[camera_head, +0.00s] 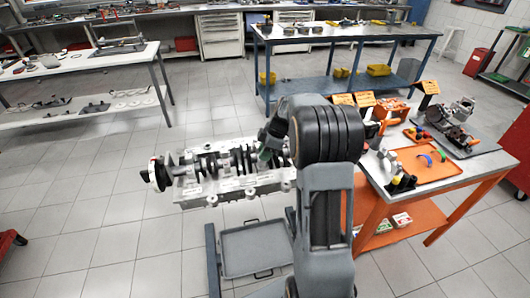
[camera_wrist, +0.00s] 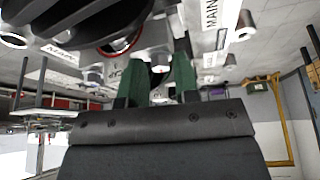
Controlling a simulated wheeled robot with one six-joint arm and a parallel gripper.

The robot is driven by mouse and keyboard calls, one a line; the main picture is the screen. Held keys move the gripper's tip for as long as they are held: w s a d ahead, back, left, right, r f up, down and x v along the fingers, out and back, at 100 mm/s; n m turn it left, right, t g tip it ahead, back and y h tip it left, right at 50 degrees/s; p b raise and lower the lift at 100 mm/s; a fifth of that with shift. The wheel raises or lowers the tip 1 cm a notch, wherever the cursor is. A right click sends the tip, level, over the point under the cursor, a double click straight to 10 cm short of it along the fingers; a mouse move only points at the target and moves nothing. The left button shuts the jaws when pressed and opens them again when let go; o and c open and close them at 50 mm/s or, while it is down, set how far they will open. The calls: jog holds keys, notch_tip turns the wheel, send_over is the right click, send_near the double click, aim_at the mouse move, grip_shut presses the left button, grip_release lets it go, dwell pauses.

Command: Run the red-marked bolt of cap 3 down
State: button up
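The pale engine block (camera_head: 235,188) with its dark crankshaft (camera_head: 205,165) lies on a stand left of my arm. My gripper (camera_head: 265,156) reaches down over the block's right part, and my arm hides the far right end. In the wrist view my gripper (camera_wrist: 160,76) has two green fingers standing apart. A small silver part with a red mark (camera_wrist: 160,69) shows in the gap between them, likely the red-marked bolt. I cannot tell whether the fingers touch it. Which cap it belongs to is not readable. Large dark crankshaft parts (camera_wrist: 85,20) are close on the left.
An orange-framed bench (camera_head: 455,185) with an orange tray (camera_head: 425,165) and several parts stands at right. A grey tray (camera_head: 255,248) sits low under the block. A blue workbench (camera_head: 340,32) stands behind. Tiled floor is free at left.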

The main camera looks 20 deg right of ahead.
jog(key=shift+a+f, duration=0.1)
jog(key=shift+f, duration=0.05)
grip_shut()
jog(key=shift+b, duration=0.3)
